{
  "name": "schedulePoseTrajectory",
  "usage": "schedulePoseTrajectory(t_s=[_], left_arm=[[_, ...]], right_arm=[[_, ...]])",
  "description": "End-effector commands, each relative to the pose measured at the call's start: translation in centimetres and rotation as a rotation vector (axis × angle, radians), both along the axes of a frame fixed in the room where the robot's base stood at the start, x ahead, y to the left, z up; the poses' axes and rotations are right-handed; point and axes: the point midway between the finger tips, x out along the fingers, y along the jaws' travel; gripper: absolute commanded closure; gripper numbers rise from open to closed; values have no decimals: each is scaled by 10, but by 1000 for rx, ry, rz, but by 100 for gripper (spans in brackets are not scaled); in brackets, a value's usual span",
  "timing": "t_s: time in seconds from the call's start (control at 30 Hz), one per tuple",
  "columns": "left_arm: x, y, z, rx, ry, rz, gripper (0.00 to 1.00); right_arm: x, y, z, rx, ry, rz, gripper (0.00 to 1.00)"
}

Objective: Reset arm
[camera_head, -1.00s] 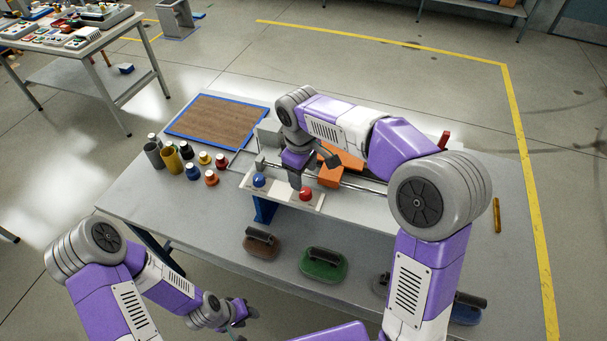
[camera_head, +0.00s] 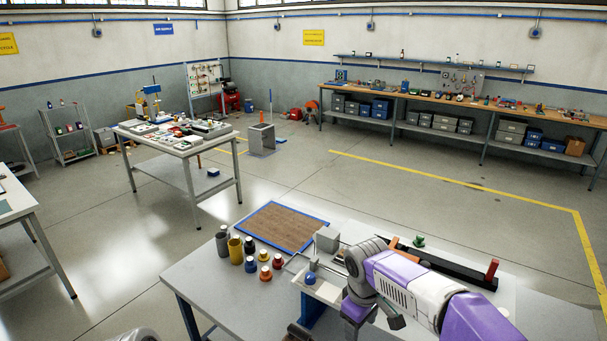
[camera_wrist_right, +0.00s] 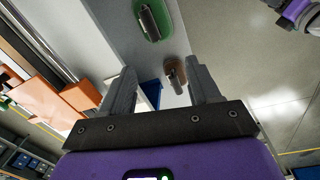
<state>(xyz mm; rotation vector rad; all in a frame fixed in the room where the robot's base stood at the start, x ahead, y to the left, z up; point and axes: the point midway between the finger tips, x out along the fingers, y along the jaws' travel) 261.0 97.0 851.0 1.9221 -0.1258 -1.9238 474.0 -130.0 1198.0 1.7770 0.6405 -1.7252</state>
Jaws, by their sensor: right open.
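My right arm (camera_head: 410,285) reaches in from the lower right over the workbench. My right gripper (camera_wrist_right: 160,85) is open and empty in the right wrist view, its two fingers spread apart. In the head view it is low in the picture and largely hidden by the wrist. The white button panel (camera_head: 325,291) is just left of the wrist; the arm hides part of it. My left gripper is out of the head view. A purple and grey arm part, apparently my left arm, shows at the upper right of the wrist view.
The workbench (camera_head: 215,290) holds a brown board with blue edging (camera_head: 283,228), several coloured-cap containers (camera_head: 250,265), a grey box (camera_head: 327,240) and a red upright piece (camera_head: 491,273). The wrist view shows orange blocks (camera_wrist_right: 52,100), a green pad (camera_wrist_right: 142,25) and a brown pad (camera_wrist_right: 176,70).

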Motion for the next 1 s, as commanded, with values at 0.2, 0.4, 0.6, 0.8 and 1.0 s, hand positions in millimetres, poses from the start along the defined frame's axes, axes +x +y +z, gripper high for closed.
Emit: schedulePoseTrajectory(t_s=[0.2, 0.4, 0.6, 0.8, 1.0], left_arm=[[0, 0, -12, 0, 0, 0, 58], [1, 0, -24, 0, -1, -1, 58], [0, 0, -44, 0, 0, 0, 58], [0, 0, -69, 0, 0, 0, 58], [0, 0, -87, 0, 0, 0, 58]], right_arm=[[-2, 9, -71, 67, 29, -46, 38], [-14, 19, -145, 151, 58, -122, 38], [-50, 30, -254, 271, 109, -289, 38], [-120, 38, -365, 386, 160, -584, 38], [-185, 37, -424, 423, 174, -860, 38]])
